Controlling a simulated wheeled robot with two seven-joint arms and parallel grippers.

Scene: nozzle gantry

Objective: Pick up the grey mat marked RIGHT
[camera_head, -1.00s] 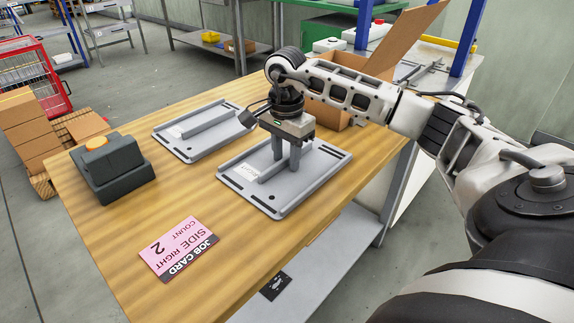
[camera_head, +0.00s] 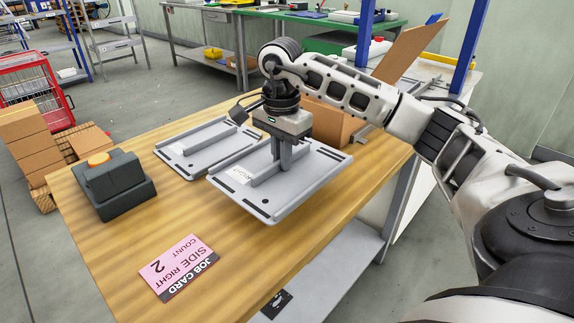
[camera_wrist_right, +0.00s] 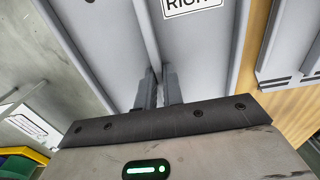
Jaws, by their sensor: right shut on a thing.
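The grey mat marked RIGHT (camera_head: 300,192) is a flat tray-like plate with a raised rib along its middle and a white label. My right gripper (camera_head: 281,160) is shut on its rib and holds it above the wooden table, close to level. In the right wrist view the fingers (camera_wrist_right: 159,88) close on the rib, and the label on the mat (camera_wrist_right: 194,3) is partly cut off by the frame's top edge. A second grey mat (camera_head: 190,158) lies on the table behind and to the left; its label is not readable. My left gripper is not in view.
A pink job card (camera_head: 178,267) reading SIDE RIGHT, COUNT 2 lies at the table's front. A dark box with an orange button (camera_head: 112,184) stands at the left. An open cardboard box (camera_head: 333,122) is behind my gripper. The middle-front of the table (camera_head: 130,235) is bare.

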